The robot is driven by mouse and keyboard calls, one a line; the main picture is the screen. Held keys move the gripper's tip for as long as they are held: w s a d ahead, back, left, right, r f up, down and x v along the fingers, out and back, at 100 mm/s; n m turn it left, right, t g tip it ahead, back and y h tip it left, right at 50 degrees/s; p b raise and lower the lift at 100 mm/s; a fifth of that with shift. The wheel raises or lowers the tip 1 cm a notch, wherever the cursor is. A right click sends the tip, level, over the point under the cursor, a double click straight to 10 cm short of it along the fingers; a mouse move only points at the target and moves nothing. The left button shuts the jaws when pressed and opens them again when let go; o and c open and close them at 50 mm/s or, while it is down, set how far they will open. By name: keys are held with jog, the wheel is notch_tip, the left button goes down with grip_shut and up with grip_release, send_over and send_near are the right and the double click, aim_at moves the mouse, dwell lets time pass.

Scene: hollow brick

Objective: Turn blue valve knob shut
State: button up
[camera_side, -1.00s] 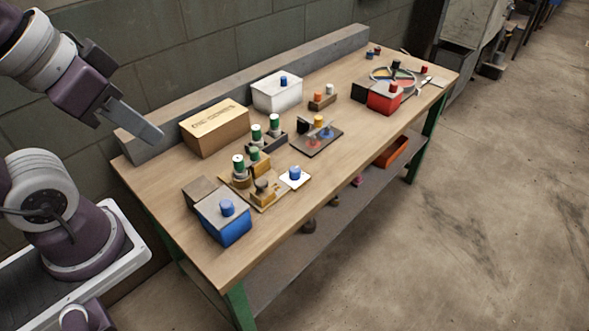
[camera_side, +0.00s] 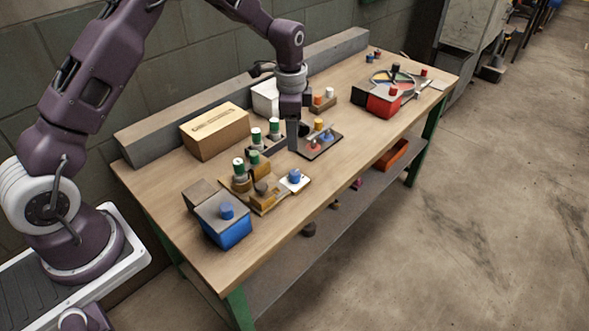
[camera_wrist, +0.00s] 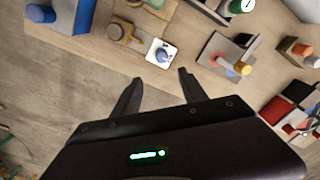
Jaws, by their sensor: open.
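A blue knob (camera_side: 294,175) stands on a small white square plate (camera_side: 304,183) near the table's front edge. In the wrist view the blue knob (camera_wrist: 162,56) and its white plate (camera_wrist: 152,46) lie just beyond the fingertips, roughly in line with the gap between them. My gripper (camera_side: 297,150) points down above the table, behind the plate in the side view. In the wrist view my gripper (camera_wrist: 160,77) has its two fingers spread, with nothing between them. Another blue knob (camera_side: 227,210) tops the blue box (camera_side: 230,234). Which blue knob is the valve, I cannot tell.
A yellowish wooden fixture (camera_side: 266,201) stands left of the plate, with green-and-white cylinders (camera_side: 256,135) behind. A dark panel (camera_side: 322,150) with coloured knobs sits right. A cardboard box (camera_side: 215,133) and red box (camera_side: 382,104) stand farther off. The front right tabletop is clear.

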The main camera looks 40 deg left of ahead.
aim_at(294, 172)
jog(key=shift+m+g, duration=0.3)
jog(key=shift+m, duration=0.3)
jog(key=f, duration=0.9)
jog(key=w+f, duration=0.1)
jog(key=f, duration=0.4)
jog(key=shift+w+a, duration=0.1)
jog(key=shift+a, duration=0.25)
jog(key=shift+c, duration=0.4)
grip_shut()
